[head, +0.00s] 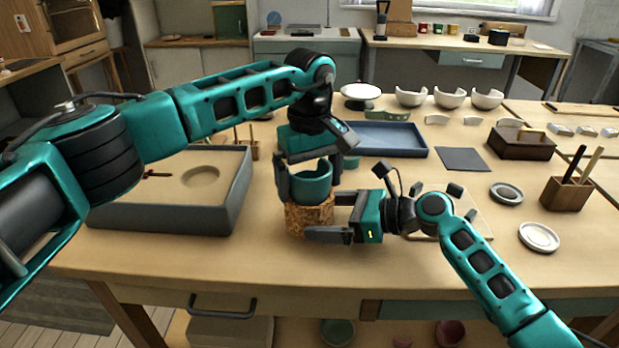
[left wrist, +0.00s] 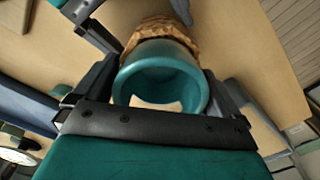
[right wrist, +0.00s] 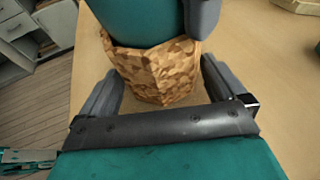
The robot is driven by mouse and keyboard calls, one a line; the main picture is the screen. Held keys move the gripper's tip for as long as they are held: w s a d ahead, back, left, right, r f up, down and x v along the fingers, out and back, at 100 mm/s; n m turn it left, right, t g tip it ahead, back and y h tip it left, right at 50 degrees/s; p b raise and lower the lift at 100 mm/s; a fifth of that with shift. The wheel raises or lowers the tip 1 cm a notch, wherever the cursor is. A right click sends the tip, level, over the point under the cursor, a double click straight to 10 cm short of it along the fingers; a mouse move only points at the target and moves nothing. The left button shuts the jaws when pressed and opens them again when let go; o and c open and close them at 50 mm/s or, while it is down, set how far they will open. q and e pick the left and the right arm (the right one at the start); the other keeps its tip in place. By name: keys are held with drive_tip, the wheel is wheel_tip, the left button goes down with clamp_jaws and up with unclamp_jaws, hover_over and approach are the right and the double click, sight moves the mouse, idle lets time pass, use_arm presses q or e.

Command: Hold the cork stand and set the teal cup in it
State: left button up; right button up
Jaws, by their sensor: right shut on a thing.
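The cork stand (head: 309,219) is upright on the table near its front edge, and it also shows in the right wrist view (right wrist: 158,75). The teal cup (head: 311,186) is upright with its lower end inside the stand's top; the left wrist view shows its open mouth (left wrist: 160,78) and a pale patch inside. My left gripper (head: 309,177) points down with one finger on each side of the cup, opened slightly wider than it. My right gripper (head: 335,217) is shut on the cork stand from the right. The cup's base is hidden inside the stand.
A grey-edged sand tray (head: 240,190) stands left of the stand. A blue tray (head: 425,140) lies behind. A pale board (head: 475,222) is partly under my right arm. White bowls (head: 449,98) and a wooden tool holder (head: 566,193) stand farther right. The front table strip is clear.

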idle(0.5)
use_arm(q)
drive_tip(key=shift+r, duration=2.95)
use_arm(e)
drive_tip(key=o, duration=0.4)
drive_tip(key=shift+c, duration=0.2)
